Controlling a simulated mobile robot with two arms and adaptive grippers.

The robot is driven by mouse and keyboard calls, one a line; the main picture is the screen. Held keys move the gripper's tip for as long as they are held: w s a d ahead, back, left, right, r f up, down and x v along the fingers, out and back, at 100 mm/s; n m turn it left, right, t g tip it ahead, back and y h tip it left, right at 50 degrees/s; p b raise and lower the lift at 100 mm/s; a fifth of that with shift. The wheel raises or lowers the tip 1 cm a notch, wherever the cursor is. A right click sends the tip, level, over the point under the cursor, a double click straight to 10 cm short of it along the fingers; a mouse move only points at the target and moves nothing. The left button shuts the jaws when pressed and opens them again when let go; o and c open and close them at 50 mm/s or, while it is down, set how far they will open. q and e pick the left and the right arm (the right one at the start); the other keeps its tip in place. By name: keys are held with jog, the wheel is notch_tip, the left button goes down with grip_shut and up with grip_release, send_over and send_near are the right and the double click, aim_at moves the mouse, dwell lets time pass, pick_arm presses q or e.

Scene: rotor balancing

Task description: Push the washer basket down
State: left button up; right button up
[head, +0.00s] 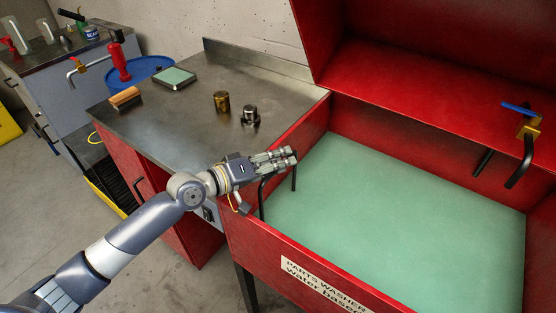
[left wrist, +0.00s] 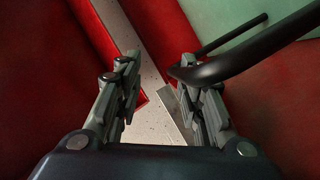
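The red parts washer (head: 262,235) has an open lid and a flat pale green surface (head: 400,215) filling its tank. No basket body shows apart from that surface. A bent black handle (head: 262,199) rises at the tank's left side, partly hidden by my gripper. My left gripper (head: 288,158) is over this handle at the tank's left wall. In the left wrist view its fingers (left wrist: 158,85) are apart with nothing between them. The black handle (left wrist: 235,68) there runs beside the right finger, close to its tip; I cannot tell whether they touch. My right gripper is not in view.
A metal bench (head: 190,125) left of the washer holds a gold cylinder (head: 221,101), a dark metal part (head: 250,115), a brush (head: 125,98) and a green-topped square plate (head: 174,78). A brass valve with blue lever (head: 528,125) is at the washer's right. The red lid (head: 430,60) stands behind.

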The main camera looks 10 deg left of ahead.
pick_arm(q)
jog(key=shift+r, duration=0.55)
jog(key=f+v, duration=0.1)
jog(key=v, duration=1.1)
